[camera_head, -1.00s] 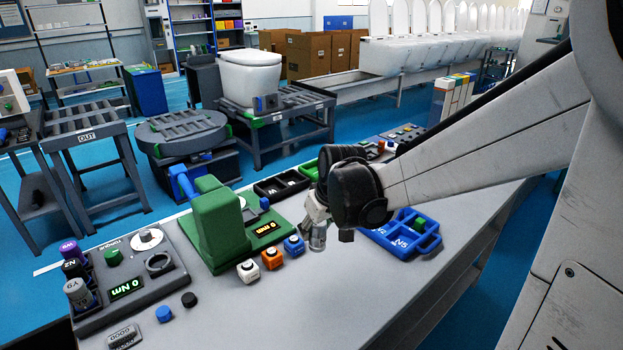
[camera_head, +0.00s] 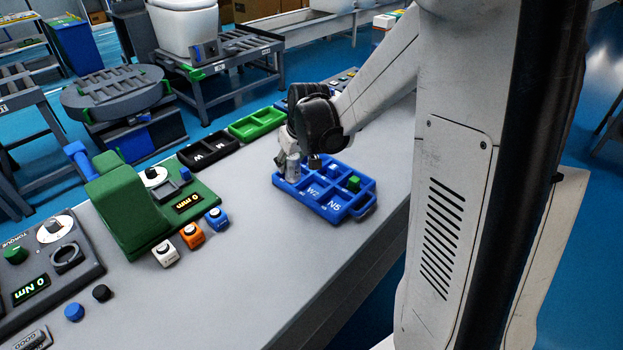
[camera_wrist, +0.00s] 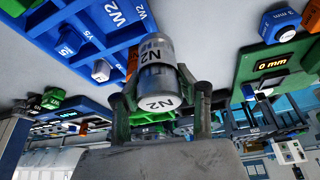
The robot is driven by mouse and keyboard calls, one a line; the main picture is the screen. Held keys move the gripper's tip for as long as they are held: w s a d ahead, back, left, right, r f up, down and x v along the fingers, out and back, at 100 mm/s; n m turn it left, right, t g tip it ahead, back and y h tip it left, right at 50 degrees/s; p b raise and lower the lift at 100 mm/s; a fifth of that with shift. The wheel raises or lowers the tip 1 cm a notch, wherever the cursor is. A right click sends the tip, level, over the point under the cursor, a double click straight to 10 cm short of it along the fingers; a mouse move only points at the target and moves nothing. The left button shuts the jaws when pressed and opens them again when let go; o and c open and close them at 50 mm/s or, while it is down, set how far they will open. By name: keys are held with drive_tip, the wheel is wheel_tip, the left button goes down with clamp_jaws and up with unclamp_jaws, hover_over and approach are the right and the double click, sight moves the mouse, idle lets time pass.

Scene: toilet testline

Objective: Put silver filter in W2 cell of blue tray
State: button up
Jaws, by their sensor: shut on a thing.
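The silver filter (camera_wrist: 160,75) is a metallic cylinder with white N2 labels. My gripper (camera_wrist: 162,96) is shut on it, one finger on each side, in the wrist view. In the head view the filter (camera_head: 292,169) hangs below my gripper (camera_head: 289,155), at the left end of the blue tray (camera_head: 335,212). I cannot tell exactly how high it is above the tray. The tray has several cells, with W2 and N5 marked on it. The W2 label (camera_head: 313,191) shows just right of the filter. A green cube (camera_head: 353,183) sits in a cell at the tray's right side.
Black (camera_head: 208,152) and green (camera_head: 257,123) trays lie behind on the grey bench. A green gauge (camera_head: 135,205) stands left, with white, orange and blue button cubes (camera_head: 192,235) before it. The bench front is clear.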

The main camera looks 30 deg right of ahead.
drive_tip(key=d+f, duration=0.1)
drive_tip(key=d, duration=0.1)
drive_tip(key=d+f, duration=0.1)
drive_tip(key=d, duration=0.1)
drive_tip(key=d+f, duration=0.1)
drive_tip(key=d, duration=0.1)
drive_tip(key=shift+s+f, duration=0.3)
drive_tip(key=shift+s, duration=0.05)
drive_tip(key=shift+f+b, duration=0.35)
drive_tip(key=shift+f, duration=1.65)
drive_tip(key=shift+f, duration=0.1)
drive_tip(key=shift+f, duration=0.15)
drive_tip(key=o, duration=0.9)
drive_tip(key=shift+r, duration=0.25)
